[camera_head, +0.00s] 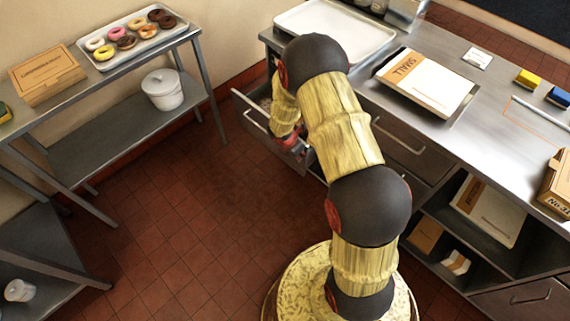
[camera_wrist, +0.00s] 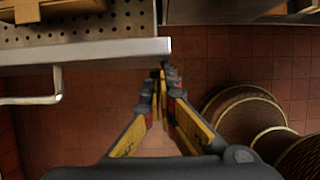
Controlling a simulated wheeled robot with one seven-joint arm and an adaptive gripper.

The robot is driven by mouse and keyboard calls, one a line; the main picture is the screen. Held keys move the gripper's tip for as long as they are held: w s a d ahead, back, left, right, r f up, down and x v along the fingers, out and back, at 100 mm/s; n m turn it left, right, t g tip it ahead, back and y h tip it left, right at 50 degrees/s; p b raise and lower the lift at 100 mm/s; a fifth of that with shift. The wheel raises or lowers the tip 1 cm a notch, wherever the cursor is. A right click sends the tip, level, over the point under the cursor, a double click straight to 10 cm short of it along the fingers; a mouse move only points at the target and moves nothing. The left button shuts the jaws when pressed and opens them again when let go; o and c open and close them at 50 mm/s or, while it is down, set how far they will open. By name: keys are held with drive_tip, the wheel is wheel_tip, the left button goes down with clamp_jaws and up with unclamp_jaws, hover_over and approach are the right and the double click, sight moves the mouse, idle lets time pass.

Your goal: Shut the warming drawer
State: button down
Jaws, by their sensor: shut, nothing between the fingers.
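The warming drawer (camera_head: 249,107) stands pulled out at the left end of the steel counter. Its bar handle faces the open floor on the left. In the wrist view the drawer's front edge (camera_wrist: 95,52) runs across the upper left, with a perforated bottom behind it and the handle (camera_wrist: 35,99) in front. My gripper (camera_head: 294,147) is by the nearer end of the drawer front, partly hidden by my arm in the head view. In the wrist view my gripper (camera_wrist: 165,76) is shut and empty, its tips just below the front's right corner. I cannot tell whether they touch.
The steel counter (camera_head: 491,88) has closed drawers and open shelves below. A white tray (camera_head: 372,38) and a box marked SMALL (camera_head: 425,82) lie on top. A rack with donuts (camera_head: 128,40) and a white pot (camera_head: 162,90) stands left. The tiled floor (camera_head: 190,200) between is clear.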

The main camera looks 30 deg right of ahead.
drive_tip(key=w+d+p, duration=0.3)
drive_tip(key=d+p, duration=0.1)
drive_tip(key=d, duration=0.5)
drive_tip(key=w+d+p, duration=0.3)
drive_tip(key=d+p, duration=0.1)
drive_tip(key=d, duration=0.5)
drive_tip(key=shift+d, duration=0.4)
drive_tip(key=shift+w+a, duration=0.1)
